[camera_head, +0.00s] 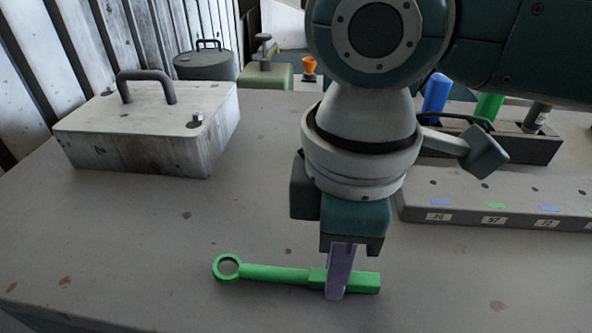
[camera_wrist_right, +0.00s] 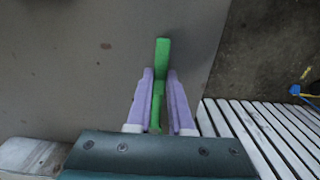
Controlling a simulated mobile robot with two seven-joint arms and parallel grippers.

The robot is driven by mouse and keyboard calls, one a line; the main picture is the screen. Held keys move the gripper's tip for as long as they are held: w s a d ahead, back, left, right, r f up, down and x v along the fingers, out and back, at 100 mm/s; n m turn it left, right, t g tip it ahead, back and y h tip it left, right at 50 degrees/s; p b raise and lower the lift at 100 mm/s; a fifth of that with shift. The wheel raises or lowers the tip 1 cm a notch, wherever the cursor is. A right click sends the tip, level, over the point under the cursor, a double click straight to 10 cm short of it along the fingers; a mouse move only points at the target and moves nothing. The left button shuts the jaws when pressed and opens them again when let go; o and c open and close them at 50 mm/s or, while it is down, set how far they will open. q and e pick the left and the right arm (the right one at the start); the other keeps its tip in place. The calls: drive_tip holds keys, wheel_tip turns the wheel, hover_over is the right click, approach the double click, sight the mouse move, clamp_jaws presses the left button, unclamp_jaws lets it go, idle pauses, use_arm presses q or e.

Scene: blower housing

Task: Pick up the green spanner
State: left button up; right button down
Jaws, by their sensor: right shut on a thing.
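The green spanner (camera_head: 275,273) lies along the front part of the grey table in the head view, its ring end to the left and its thick handle end to the right. My right gripper (camera_head: 340,292) reaches down from above and is shut on the spanner near its handle end. In the right wrist view the spanner (camera_wrist_right: 161,62) runs between the two purple fingers of the right gripper (camera_wrist_right: 160,100). I cannot tell whether the spanner is clear of the table. My left gripper is not in view.
A pale metal block with a handle (camera_head: 150,130) stands at the left of the table (camera_head: 130,250). A grey rack with labels (camera_head: 500,205) and a dark holder with blue and green cylinders (camera_head: 530,145) stand at the right. The table's front left is clear.

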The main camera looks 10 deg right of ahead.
wheel_tip(320, 180, up, 20)
drive_tip(key=p, duration=0.3)
drive_tip(key=shift+p, duration=0.35)
drive_tip(key=shift+f, duration=0.1)
drive_tip(key=c, duration=1.4)
unclamp_jaws()
clamp_jaws()
